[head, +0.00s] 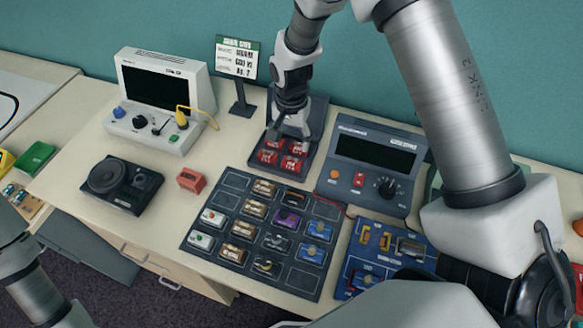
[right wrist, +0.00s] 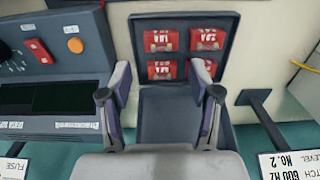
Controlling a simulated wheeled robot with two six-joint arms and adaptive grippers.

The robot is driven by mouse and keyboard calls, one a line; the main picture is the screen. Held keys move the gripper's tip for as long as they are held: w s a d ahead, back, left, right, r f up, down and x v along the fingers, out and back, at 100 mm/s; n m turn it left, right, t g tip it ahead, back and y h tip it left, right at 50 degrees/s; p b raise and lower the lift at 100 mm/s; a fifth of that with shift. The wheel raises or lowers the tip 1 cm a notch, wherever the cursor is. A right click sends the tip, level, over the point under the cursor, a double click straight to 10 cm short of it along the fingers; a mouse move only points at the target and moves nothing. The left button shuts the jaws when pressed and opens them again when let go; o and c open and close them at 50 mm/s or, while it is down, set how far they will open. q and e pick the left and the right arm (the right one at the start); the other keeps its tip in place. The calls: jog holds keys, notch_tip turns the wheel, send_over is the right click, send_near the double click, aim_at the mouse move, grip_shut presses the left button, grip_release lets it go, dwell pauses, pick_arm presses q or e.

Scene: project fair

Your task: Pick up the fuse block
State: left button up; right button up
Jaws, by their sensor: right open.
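Several small red blocks with white lettering sit in a dark open case (head: 318,112); they look like fuse blocks, though the lettering is hard to read. In the right wrist view they form two rows, with one block (right wrist: 161,40) at the far left and another (right wrist: 207,39) beside it. My right gripper (head: 288,128) is over the case, its fingers open and empty. In the wrist view the open fingers (right wrist: 162,76) flank the case, and the right finger partly covers one block. My left gripper is out of view; only part of that arm shows at lower left.
A dark sorting tray (head: 236,182) with several coloured modules lies in front of the case. A meter (head: 372,165) stands close on the right. A sign (head: 238,58) and a screen unit (head: 160,95) stand left. A lone red block (head: 191,180) lies on the table.

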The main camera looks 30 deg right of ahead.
aim_at(292, 162)
jog(key=shift+f+b, duration=0.35)
jog(key=shift+f, duration=0.5)
jog(key=shift+w+f, duration=0.15)
jog(key=shift+f, duration=0.15)
jog(key=shift+w+d+f+p, duration=0.15)
jog(key=shift+f+p, duration=0.2)
jog(key=shift+f, duration=0.2)
jog(key=shift+w+d+f+p, duration=0.1)
jog(key=shift+f+p, duration=0.2)
jog(key=shift+f, duration=0.25)
jog(key=shift+f+p, duration=0.35)
jog(key=shift+f, duration=0.05)
notch_tip(292, 162, down, 4)
jog(key=shift+s+r+p, duration=0.1)
jog(key=shift+s+p, duration=0.05)
jog(key=shift+p, duration=0.75)
jog(key=shift+f, duration=0.35)
jog(key=c, duration=0.8)
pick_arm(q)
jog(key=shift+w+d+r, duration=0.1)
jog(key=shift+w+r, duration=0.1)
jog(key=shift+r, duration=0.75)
pick_arm(e)
jog(key=shift+r, duration=0.1)
